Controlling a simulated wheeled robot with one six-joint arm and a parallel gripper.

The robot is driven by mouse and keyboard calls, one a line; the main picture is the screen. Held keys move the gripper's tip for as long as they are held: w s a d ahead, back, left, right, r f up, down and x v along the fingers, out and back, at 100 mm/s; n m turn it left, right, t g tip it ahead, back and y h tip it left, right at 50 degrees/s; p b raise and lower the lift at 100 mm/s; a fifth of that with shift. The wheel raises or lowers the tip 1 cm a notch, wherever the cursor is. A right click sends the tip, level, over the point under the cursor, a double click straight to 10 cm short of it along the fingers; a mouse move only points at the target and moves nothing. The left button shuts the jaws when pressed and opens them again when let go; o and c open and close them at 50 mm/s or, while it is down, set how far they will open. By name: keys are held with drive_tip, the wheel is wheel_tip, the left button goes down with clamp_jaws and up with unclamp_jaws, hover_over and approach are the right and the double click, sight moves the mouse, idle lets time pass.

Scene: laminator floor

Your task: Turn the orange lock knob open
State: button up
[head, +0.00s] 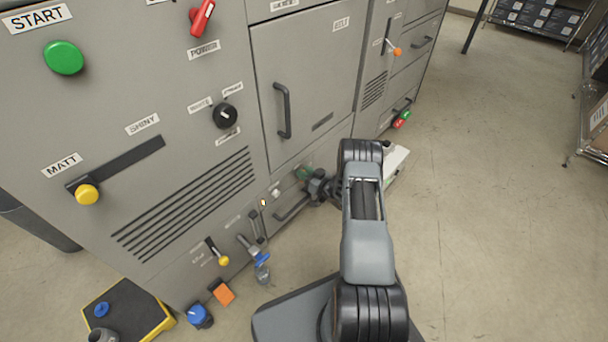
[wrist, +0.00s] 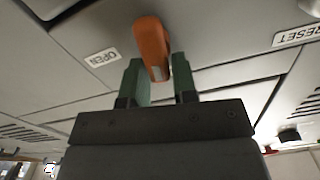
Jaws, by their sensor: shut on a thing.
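The orange lock knob (wrist: 152,45) shows in the wrist view, on the grey panel beside a label reading OPEN (wrist: 102,57). My gripper (wrist: 159,78) has its two green fingers on either side of the knob's near end and is shut on it. The knob's long side leans slightly left toward the top of the wrist picture. In the head view, my gripper (head: 306,177) is low against the machine front, below the large door. The knob cannot be made out there; my gripper and arm cover that spot.
The grey machine front (head: 210,65) carries a green start button (head: 64,57), a red power lever (head: 202,17), a black dial (head: 225,115) and a yellow slider knob (head: 87,194). A yellow-edged platform (head: 158,328) stands lower left. Open floor (head: 490,200) lies right; racks stand beyond.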

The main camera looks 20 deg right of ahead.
drive_tip(key=m, duration=0.4)
drive_tip(key=shift+w+d+f+m+b, duration=0.2)
drive_tip(key=shift+d+m+b, duration=0.1)
drive_tip(key=shift+d+b, duration=0.1)
drive_tip(key=shift+w+d+f+m+b, duration=0.1)
drive_tip(key=shift+d+f+m+b, duration=0.15)
drive_tip(key=shift+m, duration=1.6)
drive_tip(key=shift+w+f+m+b, duration=0.1)
drive_tip(key=shift+f+m+b, duration=0.2)
drive_tip(key=shift+m, duration=1.5)
drive_tip(key=shift+d+f+m+b, duration=0.15)
drive_tip(key=shift+f+m, duration=0.2)
drive_tip(key=shift+m, duration=1.5)
drive_tip(key=o, duration=0.9)
drive_tip(key=shift+s+d, duration=0.1)
